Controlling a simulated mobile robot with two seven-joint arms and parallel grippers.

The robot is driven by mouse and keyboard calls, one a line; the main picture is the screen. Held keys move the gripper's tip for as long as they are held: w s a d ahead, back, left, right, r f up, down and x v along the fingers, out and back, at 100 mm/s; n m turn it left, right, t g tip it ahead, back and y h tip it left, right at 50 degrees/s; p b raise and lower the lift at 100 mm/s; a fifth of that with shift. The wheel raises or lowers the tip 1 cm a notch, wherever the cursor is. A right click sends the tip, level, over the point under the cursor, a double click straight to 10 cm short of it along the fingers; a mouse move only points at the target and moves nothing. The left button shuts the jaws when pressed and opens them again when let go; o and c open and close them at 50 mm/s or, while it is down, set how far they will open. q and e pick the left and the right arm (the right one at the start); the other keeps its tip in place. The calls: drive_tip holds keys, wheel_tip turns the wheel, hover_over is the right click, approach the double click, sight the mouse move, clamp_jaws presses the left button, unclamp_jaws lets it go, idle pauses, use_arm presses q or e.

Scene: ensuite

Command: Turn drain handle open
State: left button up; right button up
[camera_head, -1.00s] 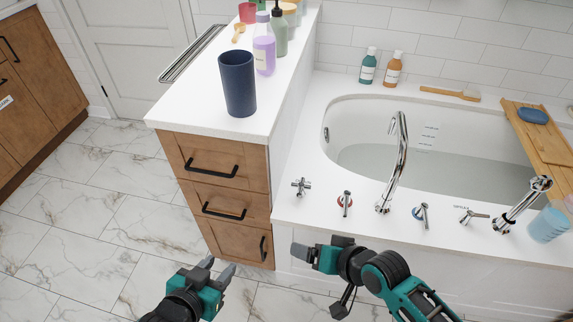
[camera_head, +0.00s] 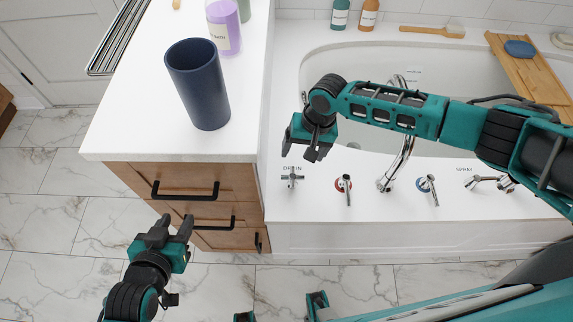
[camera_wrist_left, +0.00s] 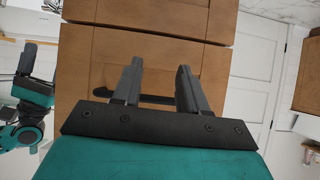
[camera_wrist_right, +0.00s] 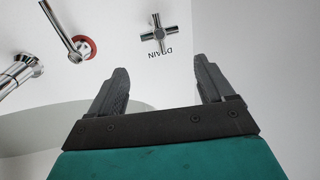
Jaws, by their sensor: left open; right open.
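The drain handle (camera_head: 292,177) is a small chrome cross handle on the white tub deck, at the left end of the row of fittings, with "DRAIN" lettered beside it. In the right wrist view the drain handle (camera_wrist_right: 158,34) lies beyond the fingertips, between their lines and apart from them. My right gripper (camera_head: 302,152) is open and empty, above the deck just behind the handle in the head view. My left gripper (camera_head: 175,225) is open and empty in front of the wooden drawers, and in the left wrist view its fingers (camera_wrist_left: 155,75) point at a drawer front.
A red-ringed lever (camera_head: 345,187), the tall spout (camera_head: 400,165), a blue-ringed lever (camera_head: 428,187) and the spray fitting (camera_head: 482,181) stand right of the handle. A dark blue cup (camera_head: 198,85) stands on the white counter (camera_head: 125,125). The tub (camera_head: 440,60) lies behind.

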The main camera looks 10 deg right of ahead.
sight(293, 173)
drive_tip(key=f+b, duration=0.1)
drive_tip(key=f, duration=0.2)
drive_tip(key=a+f+b, duration=0.1)
drive_tip(key=f, duration=0.3)
drive_tip(key=a+f+b, duration=0.1)
drive_tip(key=f+b, duration=0.1)
drive_tip(key=f, duration=0.1)
drive_tip(key=shift+w+f, duration=0.1)
drive_tip(key=shift+f, duration=0.3)
drive_tip(key=shift+a+f, duration=0.15)
drive_tip(key=shift+f, duration=0.4)
use_arm(q)
drive_tip(key=f, duration=0.1)
drive_tip(key=d+f, duration=0.1)
drive_tip(key=shift+w+d+f+h, duration=0.15)
drive_tip(key=shift+w+f+h, duration=0.15)
drive_tip(key=shift+w+f, duration=0.1)
drive_tip(key=shift+s, duration=0.1)
use_arm(e)
drive_tip(key=shift+c, duration=0.2)
drive_tip(key=c, duration=0.6)
use_arm(q)
drive_tip(key=shift+s+f, duration=0.1)
drive_tip(key=shift+f, duration=0.05)
use_arm(e)
drive_tip(key=shift+c, duration=0.2)
